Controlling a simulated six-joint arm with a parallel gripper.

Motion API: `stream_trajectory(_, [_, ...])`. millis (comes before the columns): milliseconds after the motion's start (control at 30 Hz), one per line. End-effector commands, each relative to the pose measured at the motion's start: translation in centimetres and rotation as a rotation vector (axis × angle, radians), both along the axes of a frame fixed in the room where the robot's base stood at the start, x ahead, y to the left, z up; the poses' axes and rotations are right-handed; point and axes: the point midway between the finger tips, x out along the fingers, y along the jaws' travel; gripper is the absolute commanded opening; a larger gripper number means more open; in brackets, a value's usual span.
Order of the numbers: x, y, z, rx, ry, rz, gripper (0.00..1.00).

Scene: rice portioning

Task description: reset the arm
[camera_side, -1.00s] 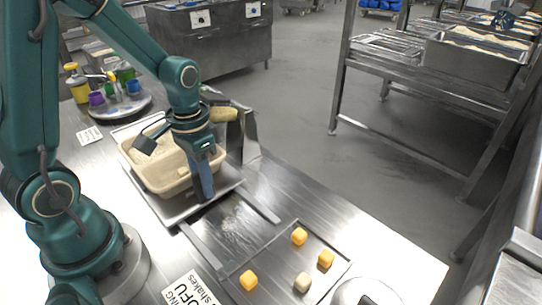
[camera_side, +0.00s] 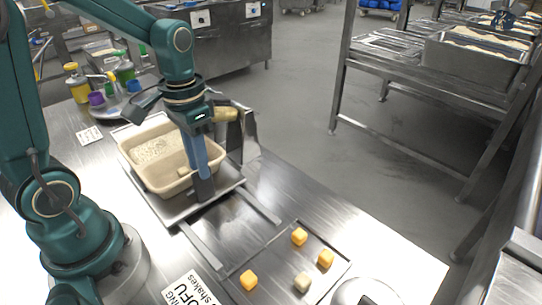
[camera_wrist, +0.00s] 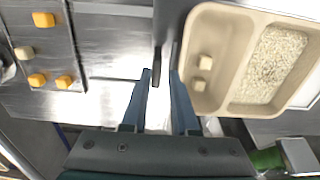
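My gripper (camera_side: 203,190) points down in front of the beige tray's near right side in the side view. In the wrist view its two fingers (camera_wrist: 160,75) stand apart with nothing seen between them. The beige divided tray (camera_side: 140,172) also shows in the wrist view, right of the fingers (camera_wrist: 233,32). Rice (camera_wrist: 268,65) fills one compartment. Two pale cubes (camera_wrist: 205,62) sit in the compartment closer to the fingers. In the side view, the fingers cover part of the tray.
Three orange cubes (camera_side: 299,236) and one pale cube (camera_side: 302,282) lie on a dark flat tray (camera_side: 272,259) at the front. A round plate (camera_side: 140,107) holds coloured cups at the back left. A shiny round object (camera_side: 368,290) stands at the front edge.

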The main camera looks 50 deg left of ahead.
Motion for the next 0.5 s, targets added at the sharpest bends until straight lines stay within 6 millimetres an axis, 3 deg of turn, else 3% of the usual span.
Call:
stream_trajectory(167, [0.3,-0.4,0.8,0.01,-0.038,-0.022,0.28])
stream_trajectory(333, [0.2,-1.6,3.3,0.033,-0.147,-0.07,0.28])
stream_trajectory(500, [-1.2,-3.4,6.2,0.047,-0.294,-0.1,0.28])
